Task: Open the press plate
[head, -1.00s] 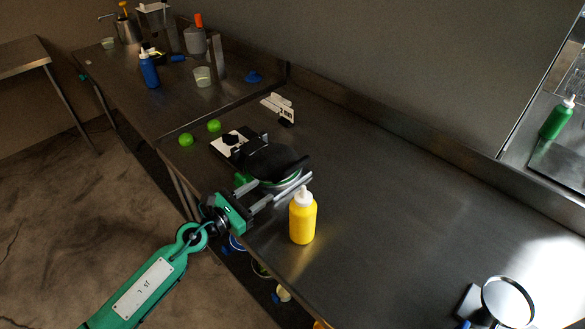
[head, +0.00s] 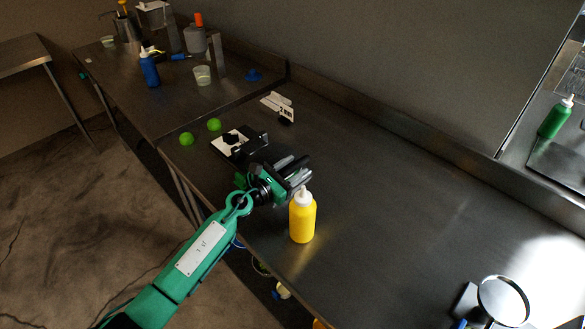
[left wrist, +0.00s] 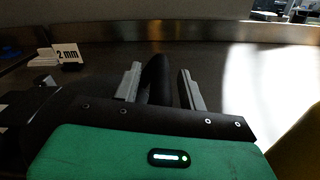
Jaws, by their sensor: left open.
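In the left wrist view, a dark curved bar (left wrist: 157,78), which looks like the press handle, stands between the two grey fingers of my left gripper (left wrist: 161,88). My right gripper is not in view.
A yellow bottle (head: 302,218) stands close in front of my left gripper. Two green balls (head: 186,139) lie left of the press. The counter's middle right is clear.

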